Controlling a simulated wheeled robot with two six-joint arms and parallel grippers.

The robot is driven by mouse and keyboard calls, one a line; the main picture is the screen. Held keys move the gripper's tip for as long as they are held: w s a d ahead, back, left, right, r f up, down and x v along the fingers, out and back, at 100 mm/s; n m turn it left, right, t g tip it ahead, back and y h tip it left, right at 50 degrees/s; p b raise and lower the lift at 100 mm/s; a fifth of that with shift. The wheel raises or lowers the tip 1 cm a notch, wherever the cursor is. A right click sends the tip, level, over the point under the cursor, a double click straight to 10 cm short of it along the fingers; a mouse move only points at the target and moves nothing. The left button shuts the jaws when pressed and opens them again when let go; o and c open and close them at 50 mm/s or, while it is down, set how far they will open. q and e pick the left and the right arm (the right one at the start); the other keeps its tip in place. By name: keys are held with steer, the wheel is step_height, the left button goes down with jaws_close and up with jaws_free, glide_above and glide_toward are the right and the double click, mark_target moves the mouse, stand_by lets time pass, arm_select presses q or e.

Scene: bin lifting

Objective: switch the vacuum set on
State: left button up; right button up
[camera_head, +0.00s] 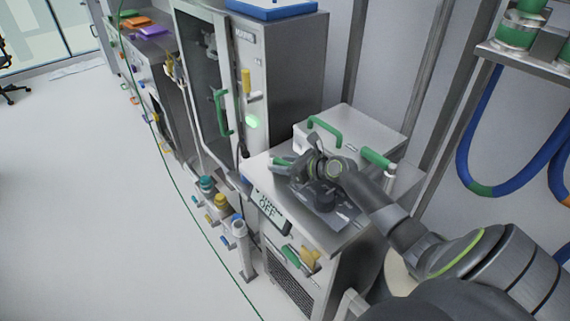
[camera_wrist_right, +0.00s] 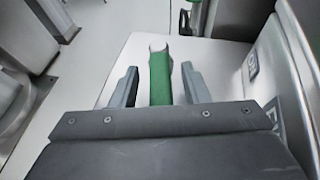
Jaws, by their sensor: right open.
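The vacuum set is the low grey cabinet (camera_head: 329,232) at the centre right, with a panel reading OFF (camera_head: 268,210) on its front. My right gripper (camera_head: 300,155) is over the top, at the lever. In the right wrist view the green lever (camera_wrist_right: 160,80) stands between the two open fingers of the right gripper (camera_wrist_right: 159,70), with gaps on both sides. Part of the lever is hidden by my gripper in the head view. My left gripper is out of view.
A green arched handle (camera_head: 325,126) and a green-gripped valve (camera_head: 376,158) sit farther back on the top. A tall glass-doored cabinet (camera_head: 285,65) stands to the left. Blue hoses (camera_head: 480,130) hang at the right.

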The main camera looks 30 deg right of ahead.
mark_target(285, 163)
steer(key=shift+r, duration=0.1)
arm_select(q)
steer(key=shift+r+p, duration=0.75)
arm_select(e)
step_height(285, 163, up, 10)
steer(key=shift+f, duration=0.1)
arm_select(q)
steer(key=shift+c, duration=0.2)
